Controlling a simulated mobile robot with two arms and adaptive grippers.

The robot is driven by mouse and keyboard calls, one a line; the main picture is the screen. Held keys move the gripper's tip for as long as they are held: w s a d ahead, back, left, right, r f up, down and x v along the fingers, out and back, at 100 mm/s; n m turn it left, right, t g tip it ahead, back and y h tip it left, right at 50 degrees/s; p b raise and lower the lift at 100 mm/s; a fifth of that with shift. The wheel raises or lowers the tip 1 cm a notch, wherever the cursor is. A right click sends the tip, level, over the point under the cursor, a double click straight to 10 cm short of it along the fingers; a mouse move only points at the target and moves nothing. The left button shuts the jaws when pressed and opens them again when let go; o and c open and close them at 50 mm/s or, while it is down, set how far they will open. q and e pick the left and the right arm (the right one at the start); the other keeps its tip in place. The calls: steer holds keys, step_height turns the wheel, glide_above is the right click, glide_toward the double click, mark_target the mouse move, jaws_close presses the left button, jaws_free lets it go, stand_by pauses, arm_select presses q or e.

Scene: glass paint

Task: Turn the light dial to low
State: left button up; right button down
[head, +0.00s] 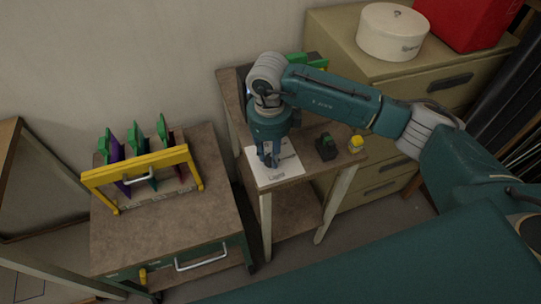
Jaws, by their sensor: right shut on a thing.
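A white light panel (261,173) lies flat on the small wooden table, with a word like "Light" near its front edge and dark marks at its right side. My right gripper (270,160) points straight down onto this panel. Its fingers are shut on the light dial, which they hide almost wholly, so I cannot read the dial's setting. My left gripper is not in view.
A dark green-topped object (326,147) and a small yellow-topped jar (355,144) stand right of the panel on the wooden table (300,194). A cart (180,235) with a yellow rack (135,166) stands at left. A beige drawer cabinet (430,97) is behind at right.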

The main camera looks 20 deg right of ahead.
mark_target(270, 158)
stand_by(0.3)
steer(key=c, duration=1.5)
jaws_free()
steer(key=shift+o, duration=0.2)
steer(key=shift+r, duration=0.1)
steer(key=shift+r, duration=0.25)
step_height(270, 158, up, 11)
steer(key=shift+s+r, duration=0.15)
steer(key=shift+r, duration=0.05)
steer(key=shift+a, duration=0.1)
